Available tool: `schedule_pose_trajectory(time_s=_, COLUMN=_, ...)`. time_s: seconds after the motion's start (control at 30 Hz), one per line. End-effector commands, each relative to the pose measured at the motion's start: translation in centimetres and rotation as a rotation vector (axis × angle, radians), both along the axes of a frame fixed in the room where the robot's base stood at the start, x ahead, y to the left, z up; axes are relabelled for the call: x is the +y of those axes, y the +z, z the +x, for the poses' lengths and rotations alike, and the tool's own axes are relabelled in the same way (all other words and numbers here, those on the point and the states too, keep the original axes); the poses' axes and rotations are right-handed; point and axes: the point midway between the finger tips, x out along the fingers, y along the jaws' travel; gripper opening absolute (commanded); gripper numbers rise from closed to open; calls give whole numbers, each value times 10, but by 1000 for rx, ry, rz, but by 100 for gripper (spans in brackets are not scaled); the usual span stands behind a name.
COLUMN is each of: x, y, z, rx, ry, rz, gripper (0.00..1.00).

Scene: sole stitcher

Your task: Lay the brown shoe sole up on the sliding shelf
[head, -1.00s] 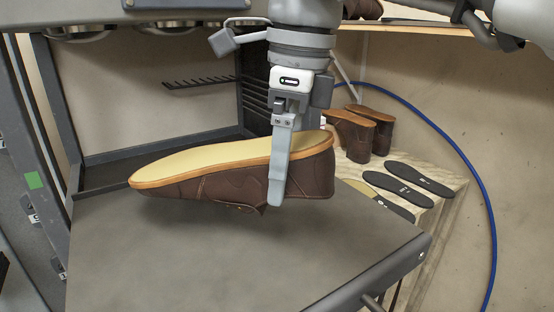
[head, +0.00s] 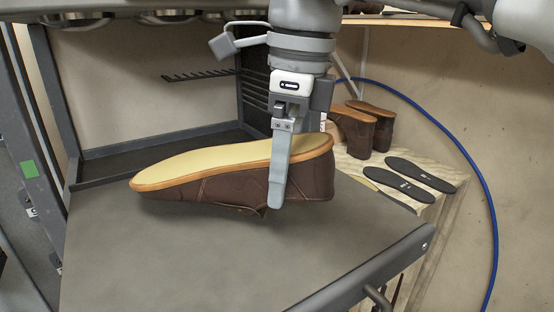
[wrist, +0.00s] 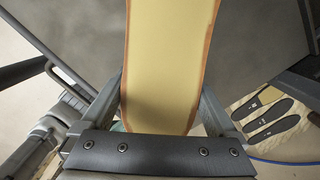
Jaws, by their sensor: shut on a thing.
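The brown shoe (head: 225,187) is upside down, its yellow sole with an orange-brown rim facing up. My gripper (head: 279,190) is shut on it near its right, heel end, with one finger showing on the near side. In the wrist view the yellow sole (wrist: 168,60) runs between both fingers. The grey sliding shelf (head: 220,265) lies beneath the shoe. The shoe looks close to the shelf; I cannot tell whether it touches.
A handle bar (head: 370,265) runs along the shelf's right front edge. A wooden surface at right holds dark insoles (head: 420,175) and two more brown shoes (head: 360,127). A blue hose (head: 480,180) hangs on the wall. A dark rack (head: 255,90) stands behind.

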Motion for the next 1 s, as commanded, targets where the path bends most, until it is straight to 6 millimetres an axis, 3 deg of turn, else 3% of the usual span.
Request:
schedule_pose_trajectory(time_s=0.23, x=0, y=-5, z=0, rx=-1, ry=0, rz=1, gripper=19)
schedule_pose_trajectory(time_s=0.27, x=0, y=-5, z=0, rx=-1, ry=0, rz=2, gripper=98)
schedule_pose_trajectory(time_s=0.67, x=-1, y=3, z=0, rx=-2, ry=-1, rz=1, gripper=100)
schedule_pose_trajectory(time_s=1.0, x=-6, y=59, z=-1, rx=-4, ry=-1, rz=1, gripper=100)
